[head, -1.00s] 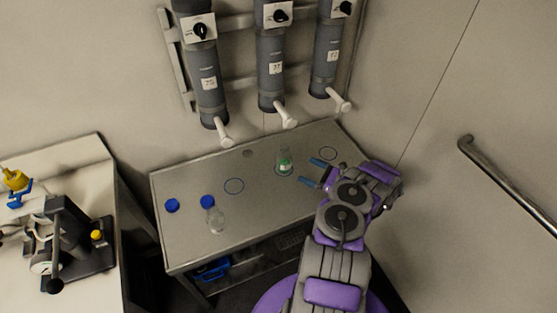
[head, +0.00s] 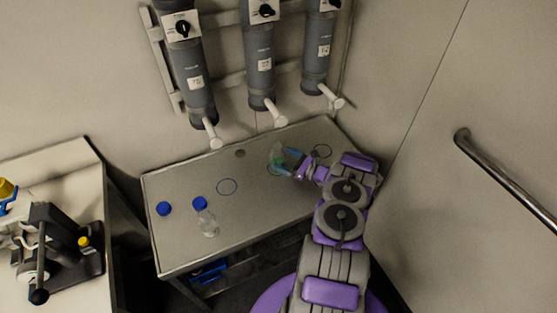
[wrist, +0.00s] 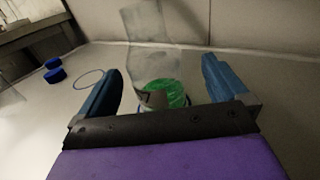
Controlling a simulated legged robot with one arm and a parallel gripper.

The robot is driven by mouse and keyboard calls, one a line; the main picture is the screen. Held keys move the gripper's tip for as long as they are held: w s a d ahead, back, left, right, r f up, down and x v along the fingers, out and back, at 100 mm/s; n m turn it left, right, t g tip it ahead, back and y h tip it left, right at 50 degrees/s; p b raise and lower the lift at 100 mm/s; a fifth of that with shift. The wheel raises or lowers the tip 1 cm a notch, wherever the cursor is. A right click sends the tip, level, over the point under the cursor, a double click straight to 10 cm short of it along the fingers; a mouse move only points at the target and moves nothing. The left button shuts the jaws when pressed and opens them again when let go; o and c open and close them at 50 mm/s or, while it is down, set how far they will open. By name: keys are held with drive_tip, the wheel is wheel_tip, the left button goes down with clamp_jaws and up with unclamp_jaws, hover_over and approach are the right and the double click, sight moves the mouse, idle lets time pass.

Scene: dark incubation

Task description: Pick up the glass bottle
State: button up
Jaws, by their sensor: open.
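A clear glass bottle with green at its base (wrist: 150,60) stands upright between my gripper's open blue fingers in the wrist view. It also shows in the head view (head: 277,155), partly covered by the fingers. My gripper (head: 289,160) is level with the bottle's lower part and open. In the wrist view my gripper (wrist: 160,92) has a gap on both sides of the bottle. A second clear bottle (head: 208,224) stands at the table's front left.
The grey metal table (head: 250,213) has drawn circles (head: 227,187) and two blue caps (head: 164,208). Several grey cylinders (head: 259,65) with white spouts hang above its back edge. A wall rail (head: 500,180) is at right. A side bench with equipment (head: 60,245) is at left.

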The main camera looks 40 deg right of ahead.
sight(273, 149)
drive_tip(key=shift+w, duration=0.25)
drive_tip(key=w+a, duration=0.1)
drive_tip(key=w+a+b, duration=0.1)
drive_tip(key=w+a, duration=0.1)
drive_tip(key=shift+w+r, duration=0.2)
drive_tip(key=shift+w, duration=0.55)
drive_tip(key=shift+d+f, duration=0.1)
drive_tip(key=shift+d, duration=0.5)
drive_tip(key=shift+c, duration=0.5)
drive_tip(key=shift+a, duration=0.55)
drive_tip(key=c, duration=0.7)
drive_tip(key=shift+d, duration=0.4)
drive_tip(key=c, duration=0.6)
drive_tip(key=shift+a+r, duration=0.2)
drive_tip(key=shift+r, duration=0.3)
drive_tip(key=r, duration=0.1)
drive_tip(key=r+p, duration=0.1)
drive_tip(key=r, duration=0.1)
drive_tip(key=shift+s+a, duration=0.15)
drive_tip(key=shift+s, duration=0.05)
drive_tip(key=s+a+r+p, duration=0.1)
drive_tip(key=s+a+p, duration=0.1)
drive_tip(key=s+a, duration=0.8)
drive_tip(key=shift+s+a, duration=0.35)
drive_tip(key=shift+s, duration=0.2)
